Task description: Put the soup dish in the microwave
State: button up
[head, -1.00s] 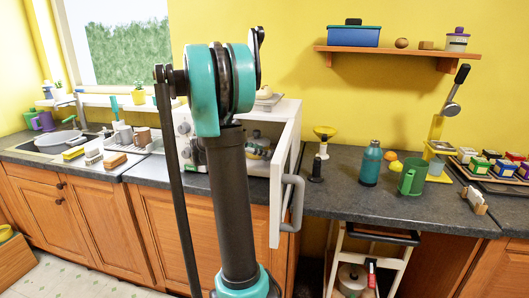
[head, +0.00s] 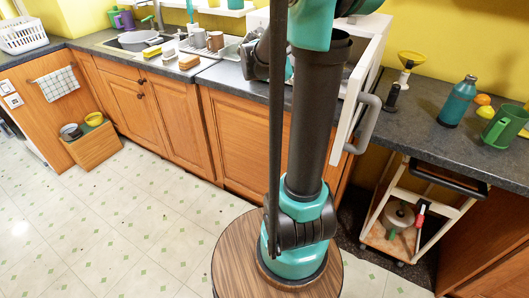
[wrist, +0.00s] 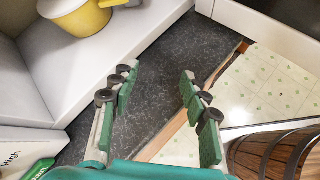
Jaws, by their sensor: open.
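My gripper (wrist: 158,72) is open and empty, apart from the dish, over the dark counter just outside the microwave. In the head view the microwave door (head: 365,88) stands open. My arm hides most of the microwave and the gripper there.
A teal bottle (head: 457,103), a green mug (head: 504,125) and a yellow funnel-like item (head: 410,60) stand on the counter right of the door. A white cart (head: 398,205) with a pot is below. Sponges and mugs sit left.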

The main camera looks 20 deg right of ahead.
jog(key=s+a+f+m+t+y, duration=0.1)
jog(key=s+a+f+m+y, duration=0.4)
jog(key=s+a+f, duration=0.3)
jog(key=s+a+f+m+t+y, duration=0.2)
jog(key=s+a+f+m+y, duration=0.3)
jog(key=a, duration=0.9)
jog(key=s+f+m, duration=0.3)
jog(key=f, duration=0.1)
jog(key=shift+a+m+t, duration=0.3)
jog(key=shift+a, duration=0.05)
